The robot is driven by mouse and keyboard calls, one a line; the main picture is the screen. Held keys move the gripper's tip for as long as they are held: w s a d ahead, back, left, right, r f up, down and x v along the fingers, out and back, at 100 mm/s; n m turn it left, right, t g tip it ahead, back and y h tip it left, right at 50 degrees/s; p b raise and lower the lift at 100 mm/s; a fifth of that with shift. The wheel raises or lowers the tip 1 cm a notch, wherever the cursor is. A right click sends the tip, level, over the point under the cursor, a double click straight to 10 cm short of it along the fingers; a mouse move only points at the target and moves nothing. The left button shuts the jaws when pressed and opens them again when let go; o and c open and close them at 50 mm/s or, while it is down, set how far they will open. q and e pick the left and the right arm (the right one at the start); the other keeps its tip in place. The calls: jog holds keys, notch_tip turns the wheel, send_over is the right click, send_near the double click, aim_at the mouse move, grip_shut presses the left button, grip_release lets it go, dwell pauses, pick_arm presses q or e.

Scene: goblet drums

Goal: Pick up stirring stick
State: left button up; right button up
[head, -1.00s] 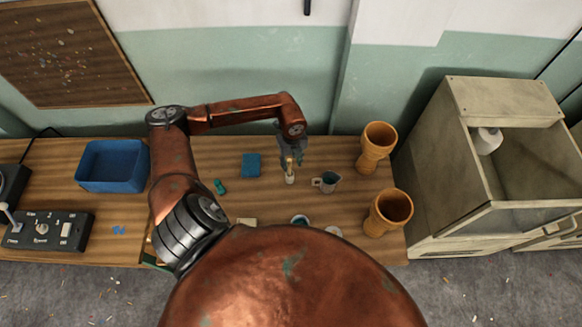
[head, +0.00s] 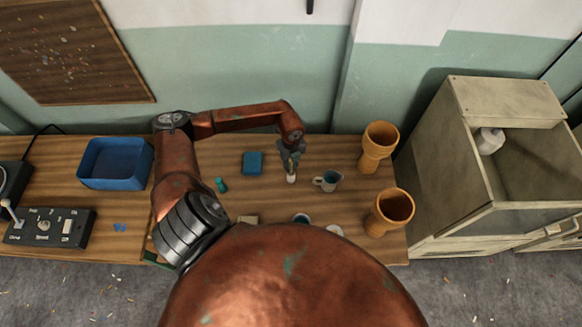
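My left gripper (head: 291,160) points down over the back middle of the wooden table. Its fingers are around the upper part of a small upright pale piece (head: 291,178), which looks like the stirring stick or its small white holder; it is too small to tell which. I cannot tell whether the fingers are closed on it. A small pitcher (head: 327,181) with blue-green content stands just to the right of the gripper. My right gripper is not in view.
Two orange goblet drums (head: 378,146) (head: 390,211) stand at the table's right side. A blue bin (head: 115,163), a blue block (head: 252,163), a small green item (head: 221,185) and a control box (head: 49,227) are to the left. A cup (head: 301,218) is near the front. A grey cabinet (head: 436,160) stands right.

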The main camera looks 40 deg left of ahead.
pick_arm(q)
grip_shut()
